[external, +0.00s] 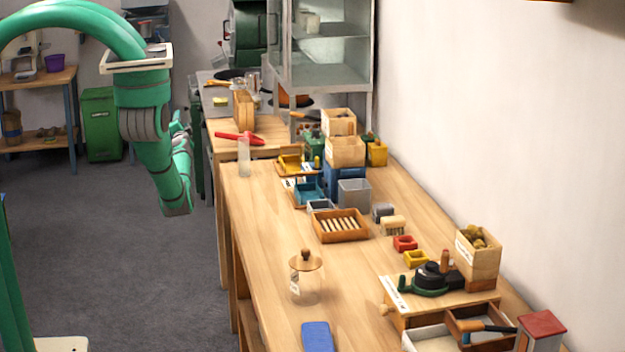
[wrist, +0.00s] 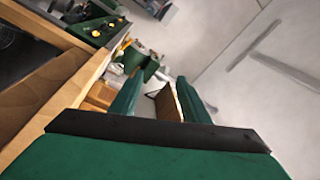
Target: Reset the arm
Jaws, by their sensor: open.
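My green arm (external: 150,130) hangs at the left of the external view, over the grey floor and left of the long wooden table (external: 265,245). Its lower end is clear of the table. My gripper's fingers are not clearly visible there, mostly hidden behind the arm links. In the wrist view my gripper (wrist: 160,98) shows two green fingers spread apart, so it is open. A brown and pale panel shows between the fingers; I cannot tell what it is, and nothing appears gripped. The wrist view is strongly tilted.
The table carries a lidded glass jar (external: 305,283), a blue item (external: 317,336), a slatted wooden tray (external: 341,226), a grey bin (external: 354,193) and a box of chestnuts (external: 478,257). A glass cabinet (external: 322,50) stands at the back. Open floor lies left of the table.

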